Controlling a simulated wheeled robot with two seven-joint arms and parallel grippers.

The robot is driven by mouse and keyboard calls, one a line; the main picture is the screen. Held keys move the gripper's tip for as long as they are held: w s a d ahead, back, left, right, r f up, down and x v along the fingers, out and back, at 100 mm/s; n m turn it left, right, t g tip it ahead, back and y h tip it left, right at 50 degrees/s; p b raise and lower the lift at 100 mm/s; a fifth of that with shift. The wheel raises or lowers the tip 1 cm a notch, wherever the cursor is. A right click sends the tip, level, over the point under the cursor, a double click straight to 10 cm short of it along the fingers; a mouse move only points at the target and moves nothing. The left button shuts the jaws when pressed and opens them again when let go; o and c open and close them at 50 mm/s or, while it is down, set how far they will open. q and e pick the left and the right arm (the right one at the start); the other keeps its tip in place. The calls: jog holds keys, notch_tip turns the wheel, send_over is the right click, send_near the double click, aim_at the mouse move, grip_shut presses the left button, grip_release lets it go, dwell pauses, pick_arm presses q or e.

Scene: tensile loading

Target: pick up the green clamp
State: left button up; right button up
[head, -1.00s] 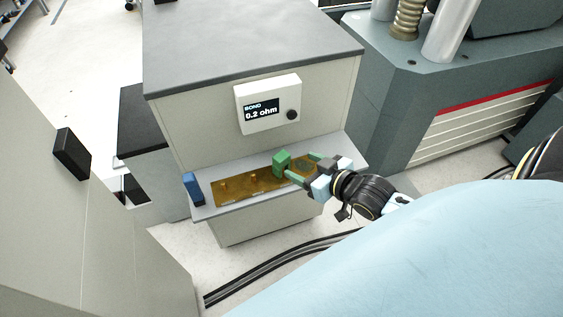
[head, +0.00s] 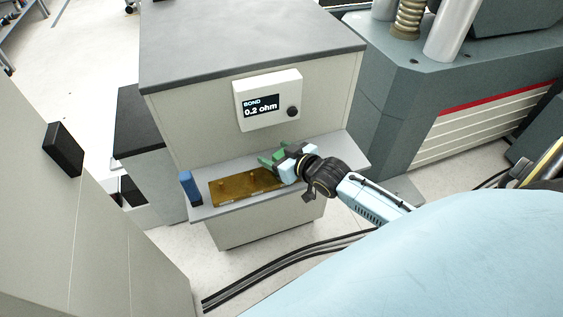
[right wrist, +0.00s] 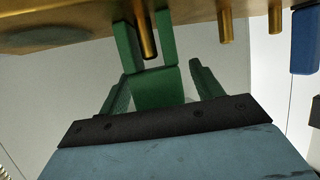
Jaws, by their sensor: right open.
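The green clamp (right wrist: 155,88) shows in the right wrist view, its two prongs on either side of a brass post (right wrist: 147,38) of the brass plate (right wrist: 80,38). My right gripper (right wrist: 157,76) is open, with one dark green finger on each side of the clamp's body and visible gaps between. In the head view my right gripper (head: 273,158) is over the right part of the brass plate (head: 232,191); there the clamp is hard to tell from the green fingers. My left gripper is not in view.
A blue block (head: 190,187) stands at the left end of the grey shelf (head: 345,152). A meter (head: 268,100) reading 0.2 ohm is on the cabinet face above. A large grey machine (head: 400,100) stands to the right. Cables (head: 280,262) run over the floor.

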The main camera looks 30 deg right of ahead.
jog(key=c, duration=1.2)
jog(key=shift+r, duration=0.1)
